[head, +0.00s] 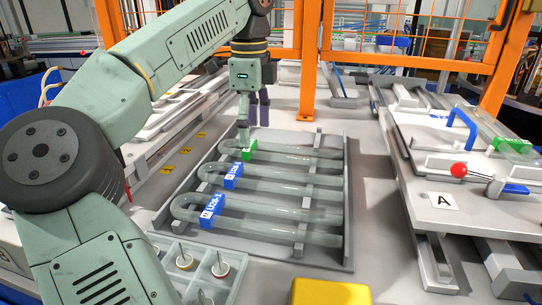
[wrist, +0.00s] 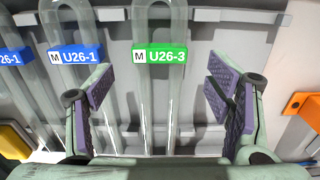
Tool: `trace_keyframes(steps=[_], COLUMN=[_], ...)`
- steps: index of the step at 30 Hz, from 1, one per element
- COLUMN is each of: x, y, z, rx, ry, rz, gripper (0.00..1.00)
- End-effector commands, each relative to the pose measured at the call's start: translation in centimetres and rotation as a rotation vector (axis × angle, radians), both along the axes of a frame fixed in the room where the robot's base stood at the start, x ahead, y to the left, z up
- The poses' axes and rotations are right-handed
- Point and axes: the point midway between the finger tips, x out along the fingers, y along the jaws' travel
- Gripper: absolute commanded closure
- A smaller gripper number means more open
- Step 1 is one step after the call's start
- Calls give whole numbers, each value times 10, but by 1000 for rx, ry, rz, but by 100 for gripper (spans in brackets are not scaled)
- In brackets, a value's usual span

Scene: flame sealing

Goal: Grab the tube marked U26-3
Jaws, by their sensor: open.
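The tube with the green U26-3 label (wrist: 160,56) is a clear U-shaped glass tube. In the wrist view it runs between my gripper's spread fingers, with the label beyond the fingertips. In the head view, the green label (head: 250,152) is on the rearmost tube in the grey tray (head: 345,222), partly covered by a finger. My gripper (wrist: 160,90) is open and empty, with purple pads either side of the tube and a visible gap on both sides. It hangs near the labelled end of that tube in the head view (head: 252,118).
Two tubes with blue U26-1 labels (head: 210,212) (head: 233,176) lie in front in the tray. A white rack (head: 215,268) and a yellow block (head: 330,292) stand nearer.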

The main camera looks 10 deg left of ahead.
Motion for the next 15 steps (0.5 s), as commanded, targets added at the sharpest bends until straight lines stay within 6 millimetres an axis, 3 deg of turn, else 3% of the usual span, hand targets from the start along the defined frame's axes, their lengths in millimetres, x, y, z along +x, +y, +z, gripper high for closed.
trace_keyframes(steps=[6, 15], x=[-2, -1], y=[0, -1], z=[-28, -33], rx=[-2, -1], ry=[1, -1], rz=[-2, -1], gripper=[27, 27])
